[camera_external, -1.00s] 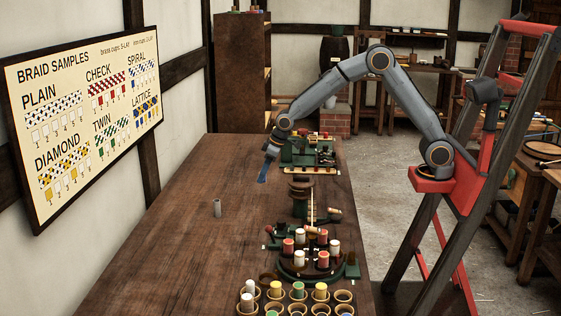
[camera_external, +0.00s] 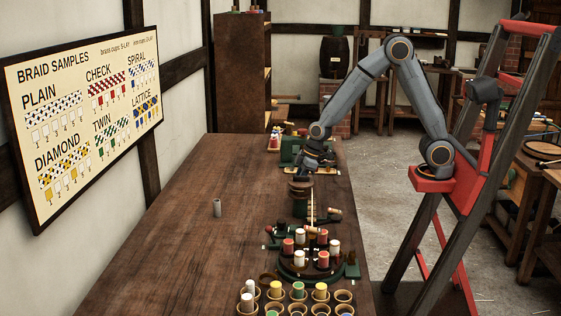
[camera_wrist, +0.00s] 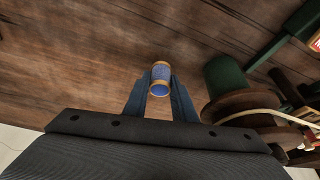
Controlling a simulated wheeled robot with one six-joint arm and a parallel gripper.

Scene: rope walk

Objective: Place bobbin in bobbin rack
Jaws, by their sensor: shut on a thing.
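The bobbin (camera_wrist: 160,76), wound in blue with tan ends, sits between the two fingertips of my gripper (camera_wrist: 160,88) in the wrist view. My gripper is shut on it. In the external view my gripper (camera_external: 308,170) is above the table's far right part, just behind a dark spool-like stand (camera_external: 300,198); the bobbin cannot be made out there. Several round wooden cups (camera_external: 344,297) stand in rows at the near edge, some holding white, yellow or green bobbins and some looking empty. I cannot tell for sure whether these cups are the bobbin rack.
A round dark stand (camera_external: 295,272) with red and white bobbins is behind the cups. A small grey cylinder (camera_external: 217,208) stands alone on the table (camera_external: 180,240). A green device (camera_external: 290,150) is at the far end. The table's left side is mostly clear.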

